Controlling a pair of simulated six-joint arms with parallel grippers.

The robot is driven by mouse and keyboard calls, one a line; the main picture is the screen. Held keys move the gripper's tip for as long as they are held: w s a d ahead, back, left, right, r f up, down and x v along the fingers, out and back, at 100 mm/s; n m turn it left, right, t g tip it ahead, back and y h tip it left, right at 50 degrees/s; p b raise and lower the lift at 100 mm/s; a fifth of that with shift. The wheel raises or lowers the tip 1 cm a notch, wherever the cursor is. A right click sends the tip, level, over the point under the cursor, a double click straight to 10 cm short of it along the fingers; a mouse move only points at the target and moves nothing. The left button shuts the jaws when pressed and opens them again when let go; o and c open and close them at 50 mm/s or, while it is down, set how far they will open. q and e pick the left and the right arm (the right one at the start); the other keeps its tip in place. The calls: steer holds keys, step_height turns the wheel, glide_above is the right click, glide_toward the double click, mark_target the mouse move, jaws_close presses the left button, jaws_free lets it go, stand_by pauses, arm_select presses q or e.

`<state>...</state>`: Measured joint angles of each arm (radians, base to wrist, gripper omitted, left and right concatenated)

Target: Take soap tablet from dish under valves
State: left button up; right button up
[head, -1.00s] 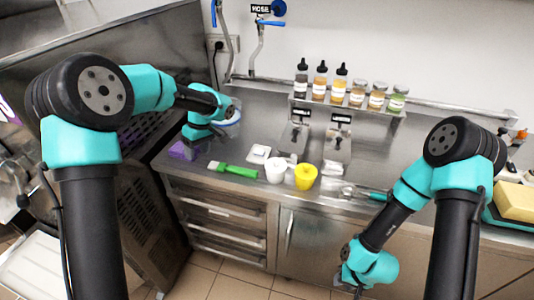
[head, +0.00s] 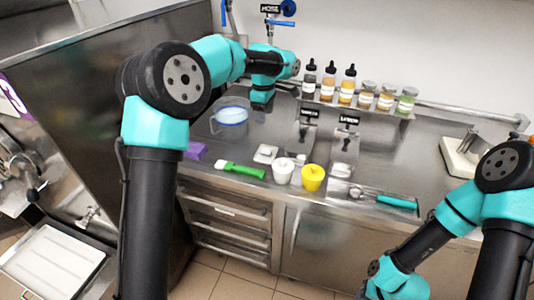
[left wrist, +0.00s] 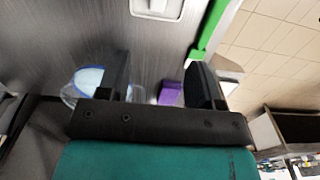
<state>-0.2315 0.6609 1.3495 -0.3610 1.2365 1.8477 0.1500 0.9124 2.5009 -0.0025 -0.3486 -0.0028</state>
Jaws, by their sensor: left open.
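My left gripper (left wrist: 160,80) is open and empty in the left wrist view, its two dark fingers apart. In the head view its arm reaches over the counter near the back wall, the teal wrist (head: 263,88) low beside a clear round tub with blue contents (head: 231,113); the fingertips are hidden there. The blue valves (head: 282,22) are on the back wall above. A small white square dish (head: 266,153) lies near the counter's front; I cannot tell whether it holds a soap tablet. No soap tablet is clearly visible. My right gripper (head: 371,270) hangs low in front of the counter.
A purple block (head: 196,150), green brush (head: 242,170), white cup (head: 284,172) and yellow cup (head: 312,178) line the front. Several bottles and jars (head: 346,84) stand on a raised rack behind. A teal-handled tool (head: 396,201) lies at the right.

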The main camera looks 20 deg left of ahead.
arm_select(q)
glide_above(266, 151)
steer(key=f, duration=1)
steer(key=shift+a+f, duration=0.35)
steer(key=shift+f, duration=0.25)
steer(key=shift+w+d+f, duration=0.1)
steer(key=shift+d+f, duration=0.1)
steer(key=shift+f, duration=1.1)
steer(key=shift+d+f, duration=0.15)
steer(key=shift+f, duration=1.15)
steer(key=c, duration=1)
steer(key=shift+r, duration=0.15)
